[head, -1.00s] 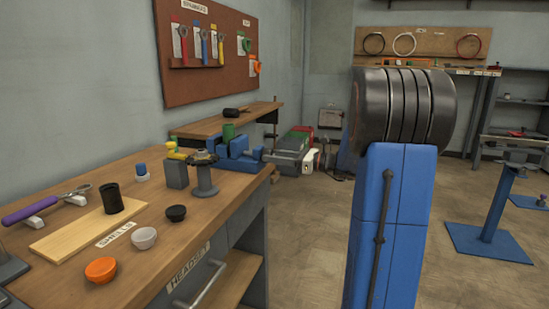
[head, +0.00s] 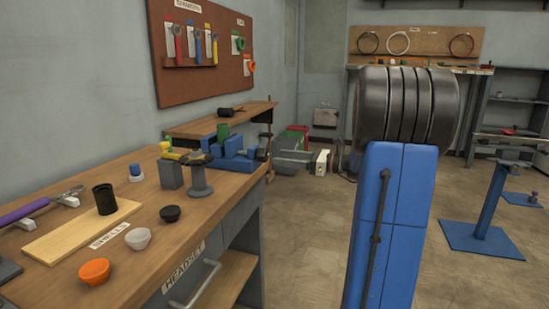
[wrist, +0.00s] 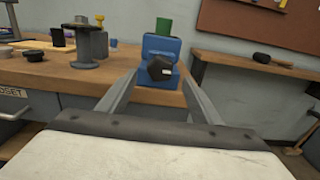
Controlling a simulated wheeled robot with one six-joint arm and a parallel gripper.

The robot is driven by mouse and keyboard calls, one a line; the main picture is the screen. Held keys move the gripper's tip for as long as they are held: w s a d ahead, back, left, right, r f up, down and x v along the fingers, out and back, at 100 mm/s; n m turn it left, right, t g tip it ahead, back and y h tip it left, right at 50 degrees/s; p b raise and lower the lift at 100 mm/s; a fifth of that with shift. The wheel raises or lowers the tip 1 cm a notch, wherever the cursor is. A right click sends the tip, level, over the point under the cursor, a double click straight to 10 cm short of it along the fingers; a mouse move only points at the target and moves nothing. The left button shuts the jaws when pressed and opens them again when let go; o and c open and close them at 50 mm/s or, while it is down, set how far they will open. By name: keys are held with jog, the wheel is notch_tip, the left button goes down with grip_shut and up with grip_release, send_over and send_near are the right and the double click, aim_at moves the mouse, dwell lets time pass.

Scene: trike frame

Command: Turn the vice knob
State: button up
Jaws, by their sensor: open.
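The blue vice (head: 237,160) sits at the far end of the near wooden bench in the head view. It also shows in the wrist view (wrist: 160,46), with a green piece (wrist: 163,26) on top. Its dark faceted knob (wrist: 160,68) faces the wrist camera; in the head view the knob (head: 262,154) is small, at the vice's right side. My gripper (wrist: 159,78) is open and empty. Its two grey fingers point at the vice, one on each side of the knob in the picture. I cannot tell how far the tips are from it. The gripper does not show in the head view.
Left of the vice stand a grey spool-like stand (head: 200,179) and a grey block (head: 171,175). Cups, a wooden board (head: 80,232) and a purple-handled tool (head: 24,212) lie nearer. A second wooden bench (wrist: 250,72) stands behind to the right.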

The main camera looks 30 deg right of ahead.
jog(key=v, duration=1.1)
jog(key=shift+s+d, duration=0.2)
dwell(0.6)
jog(key=m, duration=3.6)
send_near(267, 155)
jog(key=x, duration=0.9)
jog(key=shift+w, duration=0.1)
